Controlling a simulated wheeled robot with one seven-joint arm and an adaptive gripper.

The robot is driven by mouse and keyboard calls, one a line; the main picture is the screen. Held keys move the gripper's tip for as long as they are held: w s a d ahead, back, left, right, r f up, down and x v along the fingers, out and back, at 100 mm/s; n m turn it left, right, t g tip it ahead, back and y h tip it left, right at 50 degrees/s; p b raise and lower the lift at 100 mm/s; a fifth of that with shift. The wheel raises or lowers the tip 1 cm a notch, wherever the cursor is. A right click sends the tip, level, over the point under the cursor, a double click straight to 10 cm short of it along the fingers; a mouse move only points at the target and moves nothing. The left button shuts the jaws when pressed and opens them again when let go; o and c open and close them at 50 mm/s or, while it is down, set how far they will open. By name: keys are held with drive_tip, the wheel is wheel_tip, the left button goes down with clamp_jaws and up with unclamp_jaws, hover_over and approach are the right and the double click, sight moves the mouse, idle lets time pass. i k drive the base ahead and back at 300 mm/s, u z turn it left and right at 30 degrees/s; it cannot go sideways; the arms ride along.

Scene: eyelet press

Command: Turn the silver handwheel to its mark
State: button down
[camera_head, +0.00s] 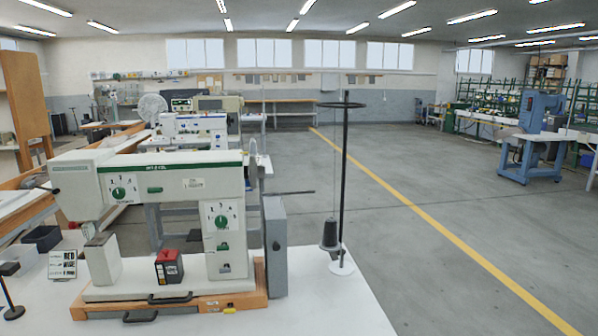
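A white and green sewing-type machine (160,175) stands on a white table. At the right end of its head is a narrow grey round part (254,165), seen nearly edge-on; it may be the silver handwheel. I cannot make out a mark on it. The head's left face has a green dial (118,190), and the column has a second green dial (222,220). My gripper is not in view, and nothing is seen touching the machine.
The white table (330,305) holds a thread stand (345,190) with a dark cone, a grey box (274,245) beside the column, a red-and-black block (168,266), a small sign (63,264) and dark bins (42,238). Open floor lies to the right.

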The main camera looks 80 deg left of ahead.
sight(256, 172)
drive_tip(key=i, duration=1.15)
drive_tip(key=u, duration=3.4)
drive_tip(key=k, duration=0.5)
drive_tip(key=z, duration=1.05)
drive_tip(key=i, duration=0.75)
drive_tip(key=u, duration=0.05)
